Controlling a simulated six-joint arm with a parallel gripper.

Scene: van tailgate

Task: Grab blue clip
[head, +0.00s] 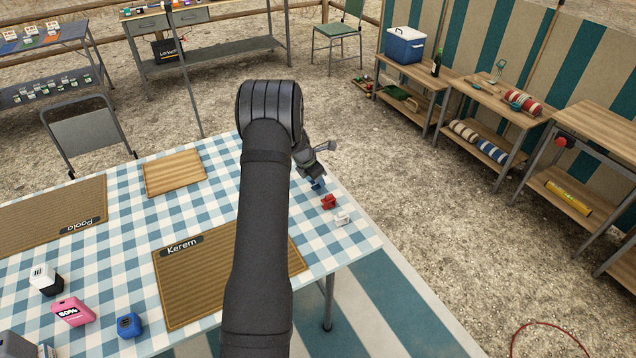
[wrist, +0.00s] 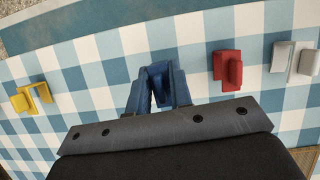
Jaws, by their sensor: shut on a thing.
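The blue clip (wrist: 159,75) is between the fingers of my gripper (wrist: 160,98) in the wrist view. My gripper is shut on it, and the fingers cover part of its sides. In the head view the blue clip (head: 318,185) shows just below my gripper (head: 313,177), near the right edge of the checked table. I cannot tell whether it touches the cloth.
A red clip (wrist: 228,70) and a white clip (wrist: 282,57) lie to the right, a yellow clip (wrist: 31,97) to the left. The checked table (head: 225,205) also carries a wooden board (head: 175,172) and a Kerem mat (head: 195,290).

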